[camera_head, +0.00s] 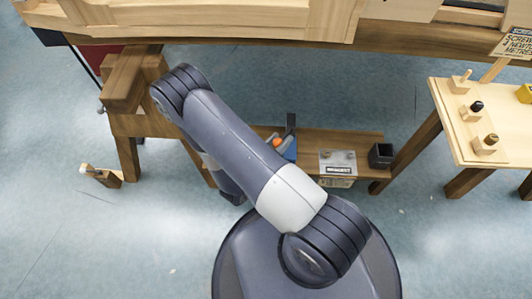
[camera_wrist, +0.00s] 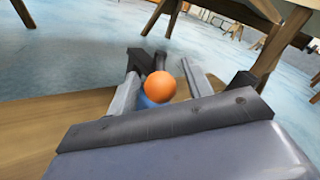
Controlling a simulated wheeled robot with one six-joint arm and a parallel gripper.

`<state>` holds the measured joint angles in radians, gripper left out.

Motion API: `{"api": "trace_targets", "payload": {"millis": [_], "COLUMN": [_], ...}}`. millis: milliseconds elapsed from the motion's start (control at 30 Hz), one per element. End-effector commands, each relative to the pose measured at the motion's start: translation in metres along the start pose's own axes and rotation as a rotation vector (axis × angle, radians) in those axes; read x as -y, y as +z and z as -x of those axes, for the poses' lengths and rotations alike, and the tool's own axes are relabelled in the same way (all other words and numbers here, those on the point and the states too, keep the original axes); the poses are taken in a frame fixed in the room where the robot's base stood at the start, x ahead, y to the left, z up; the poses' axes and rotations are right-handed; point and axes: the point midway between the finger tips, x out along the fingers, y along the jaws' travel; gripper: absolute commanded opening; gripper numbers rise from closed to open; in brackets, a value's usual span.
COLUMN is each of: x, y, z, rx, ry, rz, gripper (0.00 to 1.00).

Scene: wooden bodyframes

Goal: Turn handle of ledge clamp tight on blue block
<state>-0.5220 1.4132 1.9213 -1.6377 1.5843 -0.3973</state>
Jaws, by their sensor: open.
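The ledge clamp (camera_head: 291,122) shows as a dark upright on the low wooden ledge in the head view. Its orange ball handle (camera_head: 277,141) sits beside the blue block (camera_head: 288,152). In the wrist view my gripper (camera_wrist: 163,76) is open, with one grey finger on each side of the orange ball (camera_wrist: 167,87). I cannot tell whether either finger touches it. A bit of the blue block (camera_wrist: 149,102) shows below the ball, and dark clamp parts (camera_wrist: 146,61) show behind it. In the head view my arm hides most of the gripper.
The ledge (camera_head: 345,143) also carries a grey labelled plate (camera_head: 337,162) and a black open box (camera_head: 381,156) to the right. A large wooden bench (camera_head: 210,20) spans the back. A small table (camera_head: 490,120) with wooden pegs stands at right.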

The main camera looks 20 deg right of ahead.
Motion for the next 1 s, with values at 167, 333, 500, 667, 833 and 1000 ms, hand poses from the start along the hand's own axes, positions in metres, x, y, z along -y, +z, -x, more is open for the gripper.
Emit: {"api": "trace_targets", "payload": {"millis": [167,333,500,667,833,1000], "x": [0.000,0.000,0.000,0.000,0.000,0.000], "y": [0.002,0.002,0.001,0.001,0.000,0.000], "z": [0.026,0.050,0.072,0.085,0.091,0.092], "rx": [0.003,0.004,0.002,0.002,0.001,0.000], "ry": [0.006,0.005,0.005,0.003,0.001,0.000], "rz": [0.001,0.000,-0.001,-0.001,0.000,0.000], "gripper": [0.48,0.48,0.48,0.48,0.48,0.48]}}
